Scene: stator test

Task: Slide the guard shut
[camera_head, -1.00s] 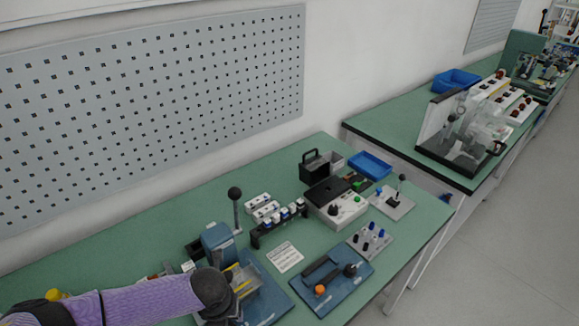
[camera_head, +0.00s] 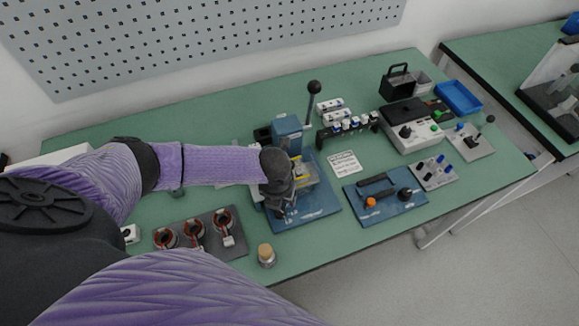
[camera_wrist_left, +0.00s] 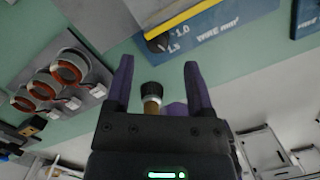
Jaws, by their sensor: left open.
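The blue press (camera_head: 287,130) stands on a blue base plate (camera_head: 318,203) and has a black-knobbed lever (camera_head: 313,90) standing up. A clear guard with yellow edging (camera_head: 308,175) is at its front, partly hidden by my left gripper (camera_head: 281,190). I cannot tell how far the guard is slid. In the left wrist view, a yellow strip (camera_wrist_left: 185,18) runs along the blue base, near printed wire sizes. My left gripper (camera_wrist_left: 158,82) is open there, its fingers apart and below the strip in the picture. My right gripper is out of view.
A blue tool plate (camera_head: 380,197), a printed card (camera_head: 345,162) and a control box (camera_head: 408,125) are to the right.

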